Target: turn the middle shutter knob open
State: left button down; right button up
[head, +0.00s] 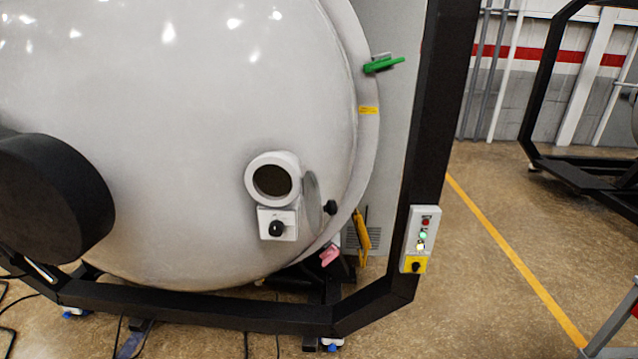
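The large pale grey furnace door (200,130) fills the left and middle of the head view. A round viewport (272,180) with a pale ring and dark glass sits low on its right side. Just below it, a white plate carries a black knob (277,228). Right of the viewport, a thin grey disc (313,202) stands edge-on, swung out, with a second black knob (330,207) beside it. Only this one viewport shows, so I cannot tell whether either knob is the middle shutter knob. Neither of my grippers is in view.
A black frame (200,316) runs below and right of the door. It carries a control box (421,240) with lights and a yellow-backed switch. A green handle (383,64) sits on the door rim. A black cylinder (52,198) juts in at left.

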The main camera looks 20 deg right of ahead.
aim_at(276, 227)
jog(key=i+l+u, duration=0.2)
jog(key=l, duration=0.9)
jog(key=i+j+u, duration=0.25)
jog(key=j, duration=0.25)
jog(key=i+j+u, duration=0.1)
jog(key=j+u, duration=0.15)
jog(key=j, duration=0.2)
jog(key=i+j+u, duration=0.25)
jog(key=j, duration=0.2)
jog(key=i+j+u, duration=0.25)
jog(key=i+j, duration=0.05)
jog(key=j, duration=0.05)
